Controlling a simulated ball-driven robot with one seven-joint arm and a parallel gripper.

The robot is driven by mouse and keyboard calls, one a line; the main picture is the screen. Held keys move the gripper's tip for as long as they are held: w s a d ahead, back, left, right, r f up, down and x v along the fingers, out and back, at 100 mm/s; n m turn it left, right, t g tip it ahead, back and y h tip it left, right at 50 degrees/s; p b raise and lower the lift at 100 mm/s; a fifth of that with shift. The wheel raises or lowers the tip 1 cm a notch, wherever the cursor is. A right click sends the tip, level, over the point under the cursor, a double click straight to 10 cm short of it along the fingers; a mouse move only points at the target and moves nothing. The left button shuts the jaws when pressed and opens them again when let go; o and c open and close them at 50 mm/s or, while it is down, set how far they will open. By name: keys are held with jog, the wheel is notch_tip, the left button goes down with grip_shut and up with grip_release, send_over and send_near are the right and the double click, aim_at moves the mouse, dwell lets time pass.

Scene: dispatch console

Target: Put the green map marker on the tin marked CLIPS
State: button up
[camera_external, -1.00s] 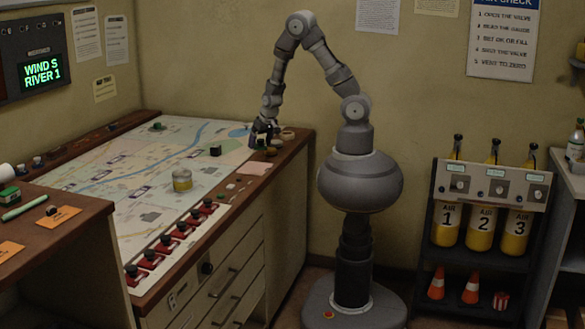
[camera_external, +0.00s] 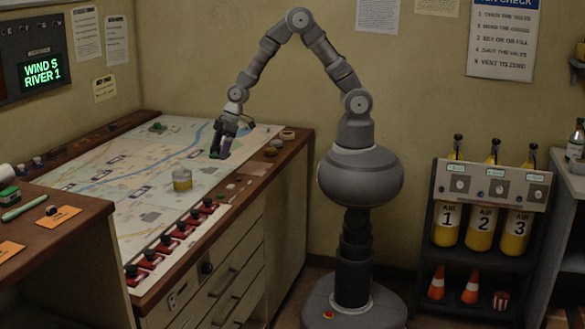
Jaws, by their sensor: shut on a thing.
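My gripper (camera_external: 220,152) is above the right part of the map, pointing down. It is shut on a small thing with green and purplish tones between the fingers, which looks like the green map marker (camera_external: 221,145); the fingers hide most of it.
The map (camera_external: 120,180) covers most of the console. Red switches (camera_external: 165,246) line the front edge. Map around the tin is mostly clear.

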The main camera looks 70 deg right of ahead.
jog(key=b, duration=0.1)
send_over(178, 173)
jog(key=s+d, duration=0.1)
jog(key=shift+f, duration=0.8)
notch_tip(178, 173, down, 4)
jog(key=shift+r+b, duration=0.15)
jog(key=shift+b, duration=0.6)
jog(key=shift+r, duration=0.15)
jog(key=o, duration=0.8)
jog(key=shift+r, duration=0.1)
jog(key=p+v, duration=0.2)
jog(key=v, duration=1)
jog(key=shift+p, duration=0.35)
